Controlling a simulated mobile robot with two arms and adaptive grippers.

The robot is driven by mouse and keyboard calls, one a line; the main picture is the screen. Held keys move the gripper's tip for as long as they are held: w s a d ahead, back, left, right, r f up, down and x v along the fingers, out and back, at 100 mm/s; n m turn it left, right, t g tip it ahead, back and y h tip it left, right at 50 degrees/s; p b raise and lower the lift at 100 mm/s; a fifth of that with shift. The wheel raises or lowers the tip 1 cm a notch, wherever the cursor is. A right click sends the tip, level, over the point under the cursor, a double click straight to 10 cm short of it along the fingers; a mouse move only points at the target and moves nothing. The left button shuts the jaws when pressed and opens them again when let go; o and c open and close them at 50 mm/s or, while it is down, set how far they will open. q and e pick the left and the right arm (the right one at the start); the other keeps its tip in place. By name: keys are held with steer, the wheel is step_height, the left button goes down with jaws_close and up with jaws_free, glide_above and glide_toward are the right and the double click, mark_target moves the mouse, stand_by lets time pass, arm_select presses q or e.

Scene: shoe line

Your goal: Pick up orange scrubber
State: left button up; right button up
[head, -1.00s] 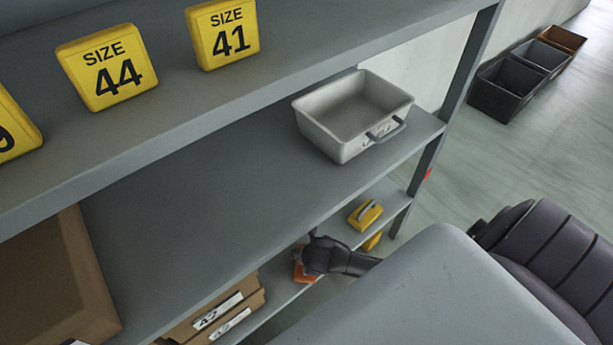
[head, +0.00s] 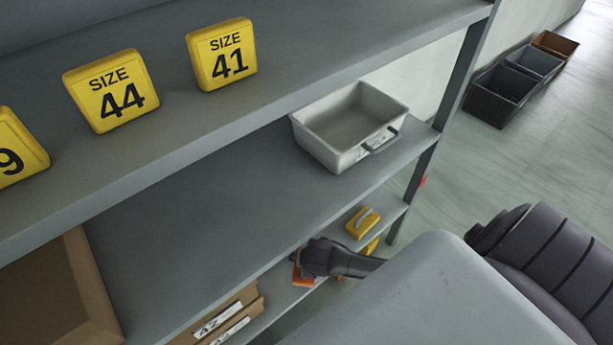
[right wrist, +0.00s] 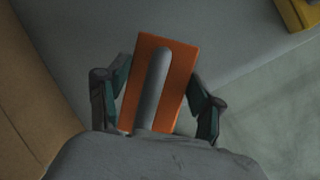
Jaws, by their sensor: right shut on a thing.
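The orange scrubber (right wrist: 182,75) with a grey handle (right wrist: 155,85) lies between the two fingers of my right gripper (right wrist: 155,97) in the right wrist view. The fingers are shut on its two sides. In the head view a bit of the orange scrubber (head: 302,279) shows at the lower shelf, mostly hidden behind my right gripper (head: 308,262). I cannot tell whether the scrubber still touches the shelf. My left gripper is in neither view.
A yellow scrubber (head: 362,223) sits farther along the lower shelf. Shoe boxes (head: 228,318) stand on the near side. A grey bin (head: 340,150) is on the middle shelf above, and yellow size signs (head: 111,91) stand on the top shelf. Open bins (head: 500,97) rest on the floor.

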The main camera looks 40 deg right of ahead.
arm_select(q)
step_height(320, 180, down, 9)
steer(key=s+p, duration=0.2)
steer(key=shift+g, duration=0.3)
arm_select(e)
steer(key=s+a, duration=0.2)
steer(key=s, duration=0.6)
steer(key=s+a, duration=0.2)
steer(key=s, duration=0.7)
steer(key=shift+s+a, duration=0.2)
steer(key=shift+a, duration=0.15)
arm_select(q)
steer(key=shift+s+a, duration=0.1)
